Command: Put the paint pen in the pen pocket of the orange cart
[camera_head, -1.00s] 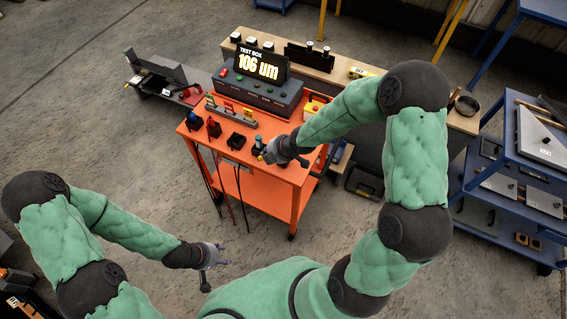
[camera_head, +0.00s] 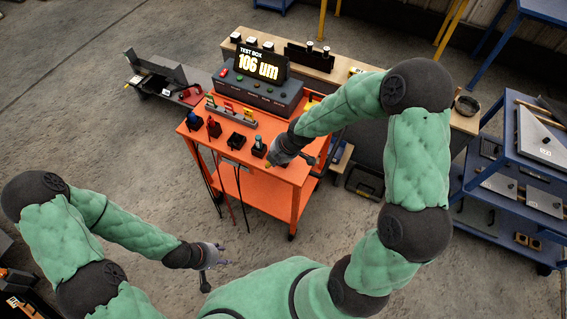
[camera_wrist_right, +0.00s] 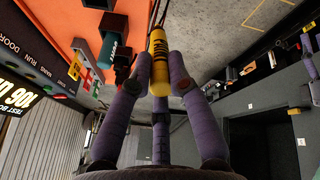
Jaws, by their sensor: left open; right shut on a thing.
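The paint pen (camera_wrist_right: 158,62) is yellow with black lettering. In the right wrist view it is between the fingers of my right gripper (camera_wrist_right: 158,80), which is shut on it. In the head view my right gripper (camera_head: 270,165) is over the front right part of the orange cart (camera_head: 262,186), and the pen is hard to make out there. Small dark holders line the cart's front edge. One looks empty (camera_head: 236,140); the one with a teal thing (camera_head: 258,146) is nearest the gripper. I cannot tell which is the pen pocket. My left gripper (camera_head: 216,256) is open and empty, low over the floor.
A test box (camera_head: 258,88) reading 106 um stands at the cart's back, behind a rack of coloured clips (camera_head: 230,110). Holders with blue (camera_head: 194,121) and red (camera_head: 213,127) things are further left. Cables hang down the cart's front. A blue shelf unit (camera_head: 515,180) stands right.

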